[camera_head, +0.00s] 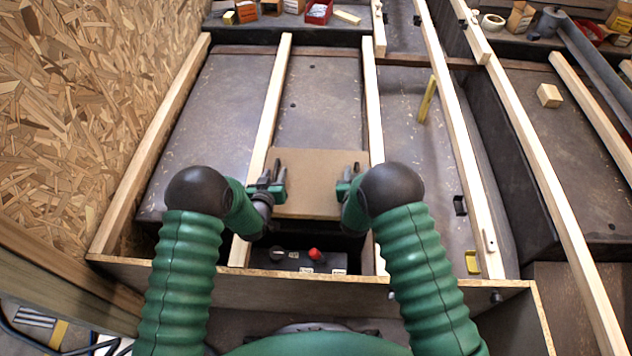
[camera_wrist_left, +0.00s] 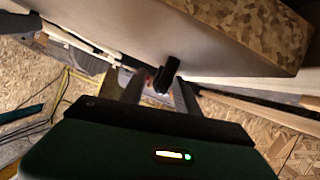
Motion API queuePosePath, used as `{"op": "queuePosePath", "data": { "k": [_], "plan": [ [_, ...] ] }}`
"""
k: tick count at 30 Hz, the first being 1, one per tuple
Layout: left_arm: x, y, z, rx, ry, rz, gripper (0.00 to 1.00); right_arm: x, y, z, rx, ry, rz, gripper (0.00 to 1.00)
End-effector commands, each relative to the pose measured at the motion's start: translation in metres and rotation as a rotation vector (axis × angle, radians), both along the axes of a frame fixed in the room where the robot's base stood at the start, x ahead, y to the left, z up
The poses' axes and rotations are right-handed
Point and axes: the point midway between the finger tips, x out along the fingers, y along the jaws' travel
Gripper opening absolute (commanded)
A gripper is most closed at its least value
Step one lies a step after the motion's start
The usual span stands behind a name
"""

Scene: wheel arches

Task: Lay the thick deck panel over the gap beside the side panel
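The thick deck panel (camera_head: 308,187) is a brown board held level between my two hands, over two pale battens. Its chipboard edge (camera_wrist_left: 262,28) and smooth face fill the top of the left wrist view. My left gripper (camera_head: 274,178) is at its left edge and my right gripper (camera_head: 352,176) at its right edge. Both appear shut on it, though finger contact is partly hidden. A dark gap (camera_head: 345,243) shows just in front of the panel, holding a box with a red knob. A tall chipboard side panel (camera_head: 85,110) stands at the left.
Pale battens (camera_head: 150,140) run lengthwise over the dark floor. A front board (camera_head: 215,283) crosses before me. A yellow strip (camera_head: 427,98) stands to the right and a wood block (camera_head: 549,95) lies further right. A red bin (camera_head: 319,11) and small boxes sit at the back.

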Motion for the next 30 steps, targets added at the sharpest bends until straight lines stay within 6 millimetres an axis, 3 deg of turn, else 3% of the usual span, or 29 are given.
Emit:
{"op": "queuePosePath", "data": {
  "k": [2,11,30],
  "plan": [
    [-0.0001,-0.0002,0.0002,0.0,0.0,0.0,0.38,-0.0001,-0.0001,0.0001,0.0,0.0,0.0,0.38],
    [-0.0002,-0.0001,0.0003,0.0,-0.001,0.0,0.0,-0.0004,0.0002,0.0001,0.0,0.0,0.0,0.0],
    [-0.0003,0.0,0.0004,-0.001,-0.001,0.001,0.0,-0.0004,0.0005,0.0003,0.002,0.0,-0.001,0.0]
  ]
}}
